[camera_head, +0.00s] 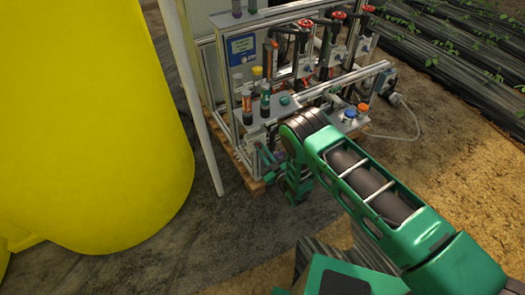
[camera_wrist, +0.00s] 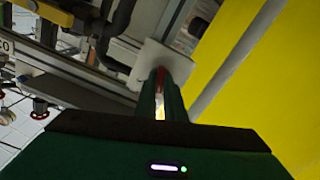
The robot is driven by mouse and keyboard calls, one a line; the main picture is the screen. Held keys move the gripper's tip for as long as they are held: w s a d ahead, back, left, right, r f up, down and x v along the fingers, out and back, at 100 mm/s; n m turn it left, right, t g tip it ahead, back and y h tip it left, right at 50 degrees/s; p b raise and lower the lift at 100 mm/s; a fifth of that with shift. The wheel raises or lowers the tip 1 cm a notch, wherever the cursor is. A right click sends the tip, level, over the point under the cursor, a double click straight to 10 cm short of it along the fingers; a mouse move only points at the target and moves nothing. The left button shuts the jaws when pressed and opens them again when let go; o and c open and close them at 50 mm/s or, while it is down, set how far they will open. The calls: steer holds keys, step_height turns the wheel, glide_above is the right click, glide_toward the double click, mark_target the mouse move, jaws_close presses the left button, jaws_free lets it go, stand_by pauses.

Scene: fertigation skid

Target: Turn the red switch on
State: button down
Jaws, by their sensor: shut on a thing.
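The red switch (camera_wrist: 160,78) shows in the wrist view as a narrow red strip between my fingertips, in front of a pale square plate (camera_wrist: 150,62). My gripper (camera_wrist: 160,88) is shut on it, with one green finger on each side. The fingers hide most of the switch, so its position, on or off, cannot be told. In the head view my arm reaches down to the lower front of the skid, and the switch cannot be made out there.
The skid's metal frame (camera_head: 233,120) carries several red-handled valves, bottles and pipes close to my arm. A large yellow tank (camera_head: 90,120) stands at the left, with a pale pole (camera_head: 200,110) between it and the skid. Bare ground lies in front.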

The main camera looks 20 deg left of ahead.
steer(key=m, duration=0.6)
steer(key=shift+d+f, duration=0.1)
steer(key=shift+d, duration=0.1)
steer(key=shift+w+d+m, duration=0.1)
steer(key=shift+m, duration=3.2)
steer(key=c, duration=1.8)
jaws_free()
steer(key=shift+c, duration=0.2)
steer(key=v, duration=1)
steer(key=shift+s+d, duration=0.2)
steer(key=shift+s, duration=0.1)
